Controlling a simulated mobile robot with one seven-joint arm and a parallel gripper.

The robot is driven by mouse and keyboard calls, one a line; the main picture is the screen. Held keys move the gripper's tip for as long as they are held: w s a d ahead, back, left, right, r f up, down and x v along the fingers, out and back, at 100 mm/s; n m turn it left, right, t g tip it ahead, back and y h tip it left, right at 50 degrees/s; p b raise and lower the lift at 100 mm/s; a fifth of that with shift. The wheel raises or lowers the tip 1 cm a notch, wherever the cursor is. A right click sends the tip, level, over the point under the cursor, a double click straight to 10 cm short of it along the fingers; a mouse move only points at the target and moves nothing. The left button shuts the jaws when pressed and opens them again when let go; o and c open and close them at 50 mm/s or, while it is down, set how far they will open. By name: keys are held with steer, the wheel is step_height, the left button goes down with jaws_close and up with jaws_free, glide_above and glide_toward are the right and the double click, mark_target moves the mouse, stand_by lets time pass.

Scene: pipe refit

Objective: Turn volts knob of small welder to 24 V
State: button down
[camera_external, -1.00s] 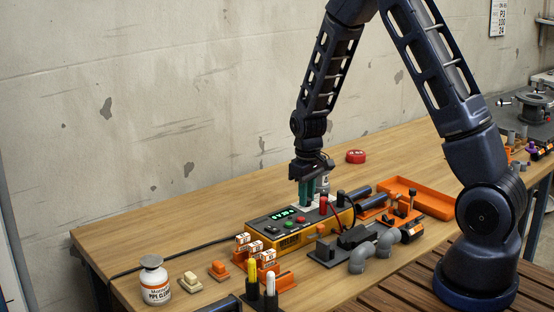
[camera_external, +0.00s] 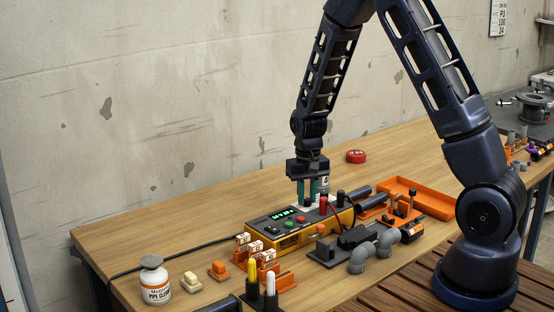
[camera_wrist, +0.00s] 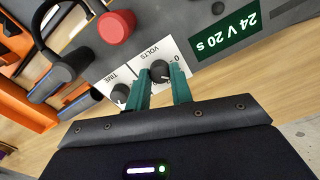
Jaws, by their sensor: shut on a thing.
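The small welder (camera_external: 290,242) is a yellow and dark box on the wooden bench. Its green display (camera_wrist: 225,33) reads "24 V 20 s", upside down in the wrist view. The volts knob (camera_wrist: 160,69) is dark and round on a white panel marked VOLTS. My gripper (camera_wrist: 162,82) points down over the panel, its two teal fingers shut on the volts knob, one on each side. In the external view my gripper (camera_external: 308,201) hides this knob. The time knob (camera_wrist: 120,93) is beside it, just outside the fingers.
A red terminal (camera_wrist: 116,27) stands near the knobs, with black cable ends close by. An orange tray (camera_external: 416,198), grey pipe elbows (camera_external: 363,259) and orange clamps crowd the right and front. The bench behind the welder is mostly clear.

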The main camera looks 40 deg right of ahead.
mark_target(307, 198)
stand_by(0.3)
steer(key=c, duration=1.2)
jaws_free()
steer(key=shift+c, duration=0.2)
step_height(307, 198, up, 11)
steer(key=shift+f, duration=0.1)
